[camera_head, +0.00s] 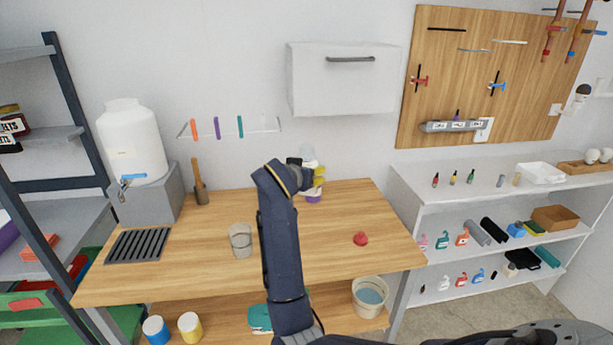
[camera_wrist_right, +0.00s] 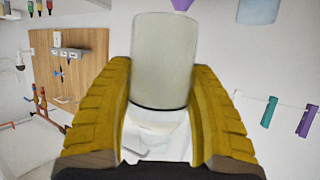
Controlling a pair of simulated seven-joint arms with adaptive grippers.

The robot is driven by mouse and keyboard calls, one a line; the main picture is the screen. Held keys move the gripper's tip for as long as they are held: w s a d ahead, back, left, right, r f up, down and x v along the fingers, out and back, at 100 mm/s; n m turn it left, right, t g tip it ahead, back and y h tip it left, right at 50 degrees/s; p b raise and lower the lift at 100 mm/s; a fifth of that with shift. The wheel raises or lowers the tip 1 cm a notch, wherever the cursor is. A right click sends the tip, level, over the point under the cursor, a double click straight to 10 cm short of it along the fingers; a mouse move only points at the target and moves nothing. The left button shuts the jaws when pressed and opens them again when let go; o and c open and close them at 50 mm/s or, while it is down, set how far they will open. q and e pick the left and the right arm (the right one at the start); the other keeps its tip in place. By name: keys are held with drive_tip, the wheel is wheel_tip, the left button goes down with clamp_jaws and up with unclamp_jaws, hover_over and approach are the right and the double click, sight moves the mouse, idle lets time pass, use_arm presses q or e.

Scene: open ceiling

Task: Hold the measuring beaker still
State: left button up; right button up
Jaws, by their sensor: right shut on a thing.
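My right gripper (camera_head: 315,180) is above the back of the wooden table. In the right wrist view its two yellow ridged fingers (camera_wrist_right: 165,115) are shut on the sides of a pale, translucent cylinder, which I take to be the measuring beaker (camera_wrist_right: 163,60). A dark line runs around one end. In the head view only a pale part of this beaker (camera_head: 308,153) shows above the gripper; the arm hides the rest. I cannot see any markings or contents. My left gripper is not in view.
A clear glass vessel (camera_head: 240,240) stands on the wooden table (camera_head: 200,270), left of my arm. A red object (camera_head: 360,239) lies to the right. A water container (camera_head: 130,145) stands at the back left. A wall cabinet (camera_head: 342,80) hangs behind. The table's front right is clear.

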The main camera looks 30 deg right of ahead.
drive_tip(key=shift+f, duration=0.2)
drive_tip(key=s+a+f, duration=0.2)
drive_tip(key=a+f, duration=1.2)
drive_tip(key=shift+s, duration=0.35)
drive_tip(key=shift+f, duration=0.1)
